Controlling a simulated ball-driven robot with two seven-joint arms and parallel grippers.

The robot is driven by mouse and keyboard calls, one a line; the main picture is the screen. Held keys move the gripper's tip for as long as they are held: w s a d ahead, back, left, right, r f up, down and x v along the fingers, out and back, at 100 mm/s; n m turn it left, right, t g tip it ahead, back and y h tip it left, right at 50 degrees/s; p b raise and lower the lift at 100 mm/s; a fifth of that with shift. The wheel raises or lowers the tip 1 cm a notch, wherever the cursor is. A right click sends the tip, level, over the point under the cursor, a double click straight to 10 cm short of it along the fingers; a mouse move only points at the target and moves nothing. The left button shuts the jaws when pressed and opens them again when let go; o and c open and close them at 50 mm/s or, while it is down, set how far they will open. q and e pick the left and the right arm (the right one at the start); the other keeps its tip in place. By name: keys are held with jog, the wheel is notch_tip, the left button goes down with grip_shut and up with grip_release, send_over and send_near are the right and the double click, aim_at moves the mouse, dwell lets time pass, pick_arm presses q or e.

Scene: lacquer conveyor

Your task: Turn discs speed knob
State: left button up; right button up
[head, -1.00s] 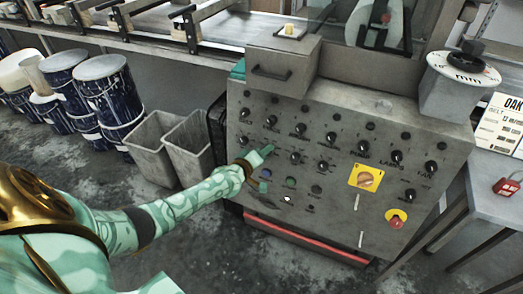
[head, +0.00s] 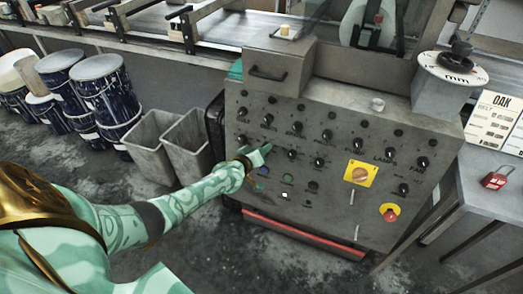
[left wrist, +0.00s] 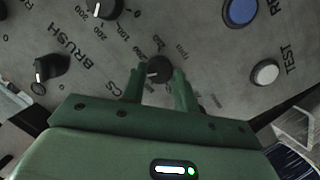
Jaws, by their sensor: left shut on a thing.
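The discs speed knob (left wrist: 158,68) is a small black knob on the grey control panel (head: 330,208). In the left wrist view it sits between the two green fingers, beside a numbered scale and a label of which only "CS" shows. My left gripper (left wrist: 156,88) is shut on this knob, with a finger on each side. In the head view my left gripper (head: 262,158) is at the left part of the panel and hides the knob. My right gripper is not in view.
Several black knobs surround it, including the brush knob (left wrist: 52,68). A blue button (left wrist: 240,12) and a white test button (left wrist: 265,73) are close by. A yellow plate with an orange switch (head: 360,174) and a red stop button (head: 389,213) are further right. Grey bins (head: 188,147) stand left.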

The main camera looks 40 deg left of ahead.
pick_arm(q)
jog(key=o, duration=1)
jog(key=p+v, duration=0.8)
jog(key=v, duration=0.8)
jog(key=shift+s+p, duration=0.15)
jog(key=shift+p, duration=0.2)
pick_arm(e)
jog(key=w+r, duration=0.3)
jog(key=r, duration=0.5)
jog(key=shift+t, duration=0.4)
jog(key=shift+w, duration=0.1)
